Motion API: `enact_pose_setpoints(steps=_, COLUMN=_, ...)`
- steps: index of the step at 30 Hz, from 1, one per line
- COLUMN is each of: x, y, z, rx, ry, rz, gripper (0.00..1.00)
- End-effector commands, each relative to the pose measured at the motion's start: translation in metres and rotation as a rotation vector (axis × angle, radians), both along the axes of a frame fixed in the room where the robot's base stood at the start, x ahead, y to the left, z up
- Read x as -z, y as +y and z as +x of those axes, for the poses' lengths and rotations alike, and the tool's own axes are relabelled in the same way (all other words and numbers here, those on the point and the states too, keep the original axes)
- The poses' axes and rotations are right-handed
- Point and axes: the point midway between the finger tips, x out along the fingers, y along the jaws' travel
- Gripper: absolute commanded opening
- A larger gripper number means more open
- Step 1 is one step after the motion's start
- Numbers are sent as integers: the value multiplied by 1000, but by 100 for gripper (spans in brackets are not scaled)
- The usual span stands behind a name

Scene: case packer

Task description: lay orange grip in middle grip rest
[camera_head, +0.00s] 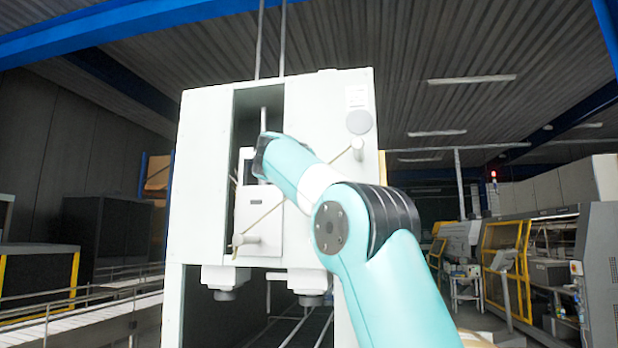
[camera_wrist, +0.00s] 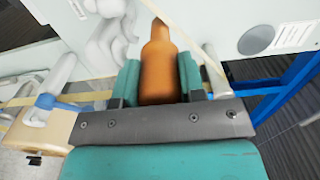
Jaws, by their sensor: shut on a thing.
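In the wrist view an orange, bottle-shaped grip (camera_wrist: 160,62) stands between the teal fingers of my gripper (camera_wrist: 160,78). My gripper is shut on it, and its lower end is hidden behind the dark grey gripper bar. In the head view my arm reaches up to the pale cabinet front, and the gripper's fingers and the orange grip are hidden. I cannot make out a middle grip rest for certain. A pale rounded fitting (camera_wrist: 108,42) shows left of the grip in the wrist view, and I cannot tell whether it is a rest.
The white cabinet (camera_head: 320,110) has a tall dark opening. Pale pegs stick out at its right (camera_head: 357,149) and lower left (camera_head: 246,240), with a thin tan cord between them. Blue steel beams (camera_wrist: 285,90) stand at the right in the wrist view. Machines with yellow frames (camera_head: 507,260) stand farther right.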

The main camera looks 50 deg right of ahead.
Motion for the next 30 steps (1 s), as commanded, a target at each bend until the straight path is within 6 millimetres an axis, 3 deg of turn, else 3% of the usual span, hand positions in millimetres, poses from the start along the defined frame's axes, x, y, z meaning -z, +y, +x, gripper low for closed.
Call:
enact_pose_setpoints(steps=8, x=1, y=4, z=-2, rx=-1, ry=-1, rz=0, gripper=0)
enact_pose_setpoints(steps=30, x=1, y=57, z=-33, rx=-2, ry=-2, rz=-1, gripper=0)
